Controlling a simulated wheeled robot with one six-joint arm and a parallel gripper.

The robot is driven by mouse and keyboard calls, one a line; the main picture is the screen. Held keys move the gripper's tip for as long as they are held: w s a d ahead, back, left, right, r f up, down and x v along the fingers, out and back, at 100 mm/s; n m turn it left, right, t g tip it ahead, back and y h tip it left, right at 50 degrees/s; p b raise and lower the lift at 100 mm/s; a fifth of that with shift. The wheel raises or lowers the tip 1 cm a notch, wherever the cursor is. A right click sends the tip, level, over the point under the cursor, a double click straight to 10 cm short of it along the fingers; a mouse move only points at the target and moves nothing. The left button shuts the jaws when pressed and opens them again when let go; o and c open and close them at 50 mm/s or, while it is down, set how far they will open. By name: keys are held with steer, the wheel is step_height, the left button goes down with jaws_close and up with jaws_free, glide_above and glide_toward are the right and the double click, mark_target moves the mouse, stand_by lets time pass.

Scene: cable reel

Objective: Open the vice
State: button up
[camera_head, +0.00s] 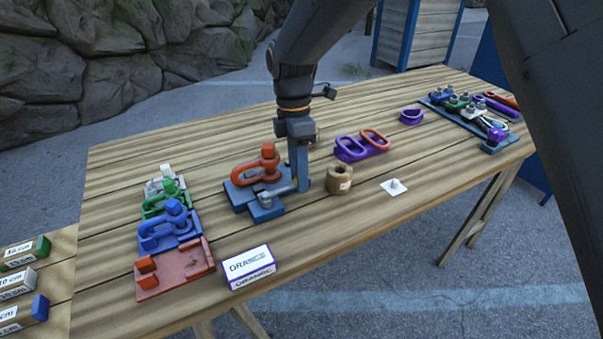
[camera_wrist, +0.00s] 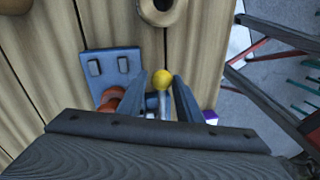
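The vice (camera_head: 238,196) is a blue-grey block and plate near the middle of the table. An orange-red shackle-shaped piece (camera_head: 258,168) sits on it. In the wrist view, the vice's plate (camera_wrist: 112,66) shows at upper left, with the orange piece (camera_wrist: 111,98) partly hidden by a finger. A yellow ball-shaped tip (camera_wrist: 162,79) sits between the fingers of my gripper (camera_wrist: 160,88), with a grey bar below it. The fingers are apart, with gaps visible beside the yellow tip. In the head view, my gripper (camera_head: 301,186) points down at the vice's right side, partly hiding it.
A brown reel (camera_head: 340,180) stands just right of my gripper. Purple and orange rings (camera_head: 361,146) lie behind it. Several coloured clamp pieces (camera_head: 170,225) stand at left. A white labelled box (camera_head: 249,267) lies at the front edge. The table is clear at the back left.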

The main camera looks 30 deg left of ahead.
steer(key=shift+o, duration=1)
steer(key=shift+d, duration=0.1)
step_height(320, 180, up, 8)
steer(key=w+a+b, duration=0.1)
steer(key=shift+f+b, duration=0.2)
steer(key=shift+b, duration=0.15)
steer(key=shift+a, duration=0.1)
